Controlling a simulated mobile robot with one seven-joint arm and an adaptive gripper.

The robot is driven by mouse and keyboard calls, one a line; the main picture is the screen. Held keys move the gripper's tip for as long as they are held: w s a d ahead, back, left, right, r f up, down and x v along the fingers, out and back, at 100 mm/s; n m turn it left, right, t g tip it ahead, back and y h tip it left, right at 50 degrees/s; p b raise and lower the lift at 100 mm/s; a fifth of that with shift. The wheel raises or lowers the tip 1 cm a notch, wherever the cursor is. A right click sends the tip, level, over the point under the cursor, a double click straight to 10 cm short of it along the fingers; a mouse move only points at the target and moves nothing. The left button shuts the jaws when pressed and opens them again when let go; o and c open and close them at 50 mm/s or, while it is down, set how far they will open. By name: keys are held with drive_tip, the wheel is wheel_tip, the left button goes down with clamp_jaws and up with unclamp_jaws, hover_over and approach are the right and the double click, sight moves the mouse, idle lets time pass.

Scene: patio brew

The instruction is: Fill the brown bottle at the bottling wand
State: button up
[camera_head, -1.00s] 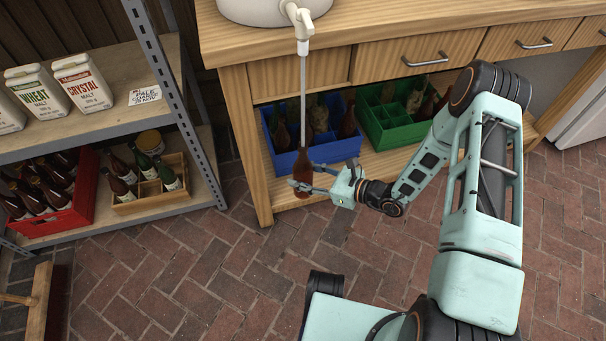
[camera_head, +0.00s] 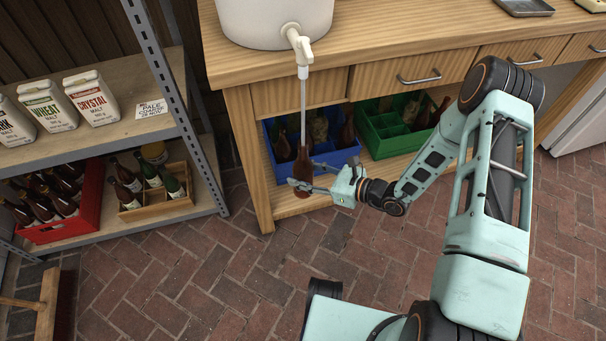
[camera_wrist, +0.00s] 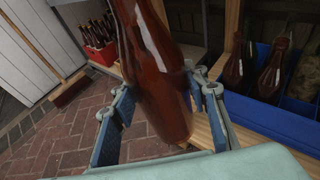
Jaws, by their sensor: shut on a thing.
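The brown bottle (camera_head: 303,173) is upright under the white bucket's tap, with the thin bottling wand (camera_head: 303,97) coming down to its neck. The wand's lower end is hidden, seemingly inside the bottle. My gripper (camera_head: 305,184) is shut on the bottle's body from the right. In the wrist view the brown bottle (camera_wrist: 155,75) fills the middle between the two fingers of my gripper (camera_wrist: 163,112). The liquid level inside cannot be told. The white tap (camera_head: 299,43) joins the wand at the top.
A blue crate (camera_head: 340,158) and a green crate (camera_head: 400,143) with bottles stand on the bench's lower shelf (camera_head: 420,143), close behind my gripper. A metal rack at left holds malt bags (camera_head: 94,98), a red crate (camera_head: 92,190) and a wooden crate (camera_head: 155,207). The brick floor is open in front.

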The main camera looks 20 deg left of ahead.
sight(303, 144)
drive_tip(key=shift+r+p, duration=3.9)
drive_tip(key=shift+r, duration=1.85)
drive_tip(key=shift+r+p, duration=0.55)
drive_tip(key=shift+r, duration=0.25)
idle(1.5)
